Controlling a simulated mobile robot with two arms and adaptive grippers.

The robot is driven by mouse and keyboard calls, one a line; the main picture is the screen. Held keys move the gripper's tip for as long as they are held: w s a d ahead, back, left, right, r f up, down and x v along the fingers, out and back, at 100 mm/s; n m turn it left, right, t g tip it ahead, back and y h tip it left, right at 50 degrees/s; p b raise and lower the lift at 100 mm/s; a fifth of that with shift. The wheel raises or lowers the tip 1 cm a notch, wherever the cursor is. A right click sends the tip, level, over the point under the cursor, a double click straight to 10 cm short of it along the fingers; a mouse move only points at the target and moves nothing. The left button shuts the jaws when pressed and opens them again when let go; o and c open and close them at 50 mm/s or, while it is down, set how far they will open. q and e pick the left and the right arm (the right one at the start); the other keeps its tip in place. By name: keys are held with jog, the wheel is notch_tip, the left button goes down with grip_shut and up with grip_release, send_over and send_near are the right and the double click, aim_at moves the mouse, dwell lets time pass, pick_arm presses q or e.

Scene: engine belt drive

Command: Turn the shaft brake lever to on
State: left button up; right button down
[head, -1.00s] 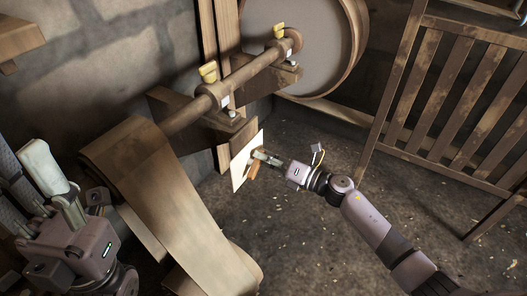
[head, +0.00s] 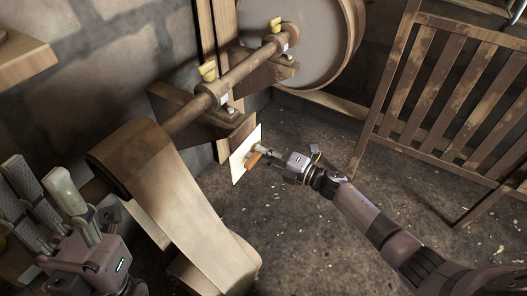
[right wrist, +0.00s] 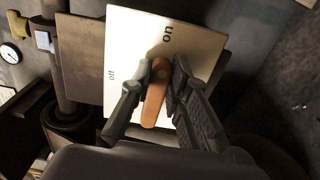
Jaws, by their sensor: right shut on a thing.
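The shaft brake lever is a short orange-brown handle (right wrist: 157,92) on a white plate (right wrist: 133,32) marked "on" and "off". In the right wrist view its upper end lies just below the word "on", and "off" is to its left. In the head view the lever (head: 253,159) stands out from the plate (head: 238,163). My right gripper (right wrist: 155,88) is shut on the lever, one finger on each side; it also shows in the head view (head: 259,155). My left gripper (head: 42,178) is open and empty at the lower left.
A wooden shaft (head: 252,65) with yellow-topped bearings runs above the plate. A wide belt (head: 190,200) hangs at the left of the plate. A large round drum (head: 305,38) stands behind. A slatted wooden frame (head: 440,90) stands at right. Floor between is clear.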

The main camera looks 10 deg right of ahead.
dwell(0.5)
jog(key=c, duration=1.5)
grip_release()
jog(key=v, duration=1.2)
